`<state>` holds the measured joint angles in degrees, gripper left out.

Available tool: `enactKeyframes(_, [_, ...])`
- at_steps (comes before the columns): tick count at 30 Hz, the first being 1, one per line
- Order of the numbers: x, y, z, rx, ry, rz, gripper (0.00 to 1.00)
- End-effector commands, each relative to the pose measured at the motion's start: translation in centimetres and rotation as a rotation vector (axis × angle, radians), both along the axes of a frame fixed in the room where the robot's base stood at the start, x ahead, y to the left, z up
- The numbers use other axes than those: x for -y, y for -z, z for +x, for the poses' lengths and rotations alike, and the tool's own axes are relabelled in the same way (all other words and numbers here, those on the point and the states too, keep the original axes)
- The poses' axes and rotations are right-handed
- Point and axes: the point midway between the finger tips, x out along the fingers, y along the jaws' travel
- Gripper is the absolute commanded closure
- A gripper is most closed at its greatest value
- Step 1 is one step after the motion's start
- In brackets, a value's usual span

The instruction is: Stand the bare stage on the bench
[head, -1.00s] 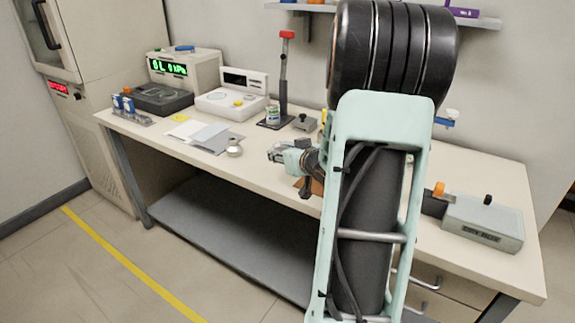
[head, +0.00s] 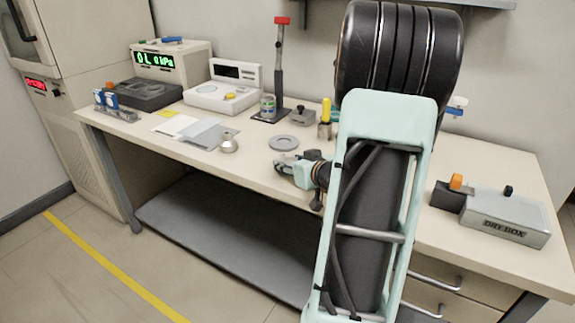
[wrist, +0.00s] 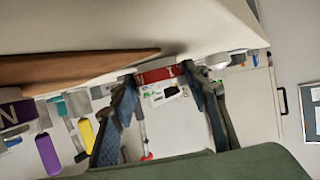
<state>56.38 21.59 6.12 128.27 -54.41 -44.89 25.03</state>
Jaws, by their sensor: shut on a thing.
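My gripper (head: 281,167) is low near the front edge of the bench (head: 262,166), pointing left. In the wrist view its fingers (wrist: 162,80) are closed on a small piece, which I take to be the bare stage. A red band (wrist: 160,74) with pale marks spans the gap between the fingertips there. The held piece is too small to make out in the head view. I cannot tell whether it touches the bench. A flat grey disc (head: 284,143) lies on the bench just behind my gripper.
A round metal piece (head: 229,146) and papers (head: 205,133) lie left of my gripper. A press with a red handle (head: 283,21), a can (head: 268,105) and a yellow-topped item (head: 326,111) stand behind. The dry box (head: 505,219) is at right. A brown surface (wrist: 75,68) shows in the wrist view.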

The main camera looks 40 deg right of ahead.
Motion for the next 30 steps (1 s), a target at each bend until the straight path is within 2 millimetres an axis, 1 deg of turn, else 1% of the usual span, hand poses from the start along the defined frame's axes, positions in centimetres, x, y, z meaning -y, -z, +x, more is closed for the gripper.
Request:
enactKeyframes(3, [0.0,-0.1,0.0,0.001,0.0,0.0,0.86])
enactKeyframes(7, [0.0,0.3,0.1,0.001,0.0,0.0,0.86])
enactKeyframes(8, [0.0,0.3,0.0,0.0,0.0,0.0,0.55])
enactKeyframes(12, [0.0,0.2,0.0,0.0,0.0,0.0,0.4])
enactKeyframes(20, [0.0,0.2,0.0,0.0,0.0,0.0,0.4])
enactKeyframes(23, [0.0,-0.4,0.0,0.001,0.0,0.0,0.4])
enactKeyframes(26, [-0.2,-0.9,-1.2,0.0,0.002,-0.001,0.4])
enactKeyframes(30, [-0.7,-2.1,-3.9,-0.001,0.004,0.0,0.4])
